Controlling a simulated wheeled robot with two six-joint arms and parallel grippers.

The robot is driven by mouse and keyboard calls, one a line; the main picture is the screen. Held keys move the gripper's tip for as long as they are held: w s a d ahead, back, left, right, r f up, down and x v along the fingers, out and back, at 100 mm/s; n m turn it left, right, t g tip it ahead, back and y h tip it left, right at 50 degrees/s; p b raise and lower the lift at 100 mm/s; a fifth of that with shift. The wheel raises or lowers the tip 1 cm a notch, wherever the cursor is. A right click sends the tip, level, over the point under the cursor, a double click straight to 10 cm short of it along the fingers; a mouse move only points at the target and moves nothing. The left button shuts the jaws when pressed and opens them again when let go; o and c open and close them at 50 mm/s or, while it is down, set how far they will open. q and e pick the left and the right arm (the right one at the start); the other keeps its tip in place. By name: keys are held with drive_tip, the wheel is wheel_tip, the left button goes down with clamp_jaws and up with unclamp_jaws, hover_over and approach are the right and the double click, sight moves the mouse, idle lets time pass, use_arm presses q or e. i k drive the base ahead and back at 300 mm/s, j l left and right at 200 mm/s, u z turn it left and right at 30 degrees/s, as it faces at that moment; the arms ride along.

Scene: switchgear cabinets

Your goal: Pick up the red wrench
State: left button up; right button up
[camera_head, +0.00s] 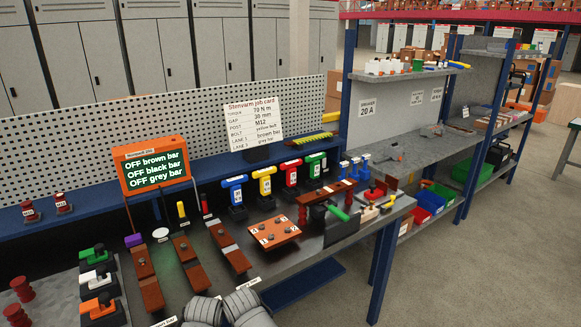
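The red wrench (291,173) has a T-shaped top with a white label. It stands upright in a dark holder on the workbench, in a row between a yellow wrench (264,180) and a green wrench (314,165). A blue wrench (235,188) stands at the left end of the row. Nothing touches the red wrench from above. Grey rounded parts of my own arms show at the bottom edge of the head view, well in front of the row. No gripper fingers are visible there.
An orange-framed screen (151,167) stands left of the row, and a job card (256,121) behind it. Brown bars (190,262) and a brown plate with studs (273,233) lie in front. Space above the wrenches is open.

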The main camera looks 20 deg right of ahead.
sight(290, 168)
drive_tip(key=i+l+u, duration=0.1)
drive_tip(key=l, duration=0.4)
drive_tip(key=i+l+u, duration=0.15)
drive_tip(key=l, duration=0.4)
drive_tip(key=i+l+u, duration=0.1)
drive_tip(key=l, duration=0.4)
drive_tip(key=i+l+u, duration=0.15)
drive_tip(key=l, duration=0.4)
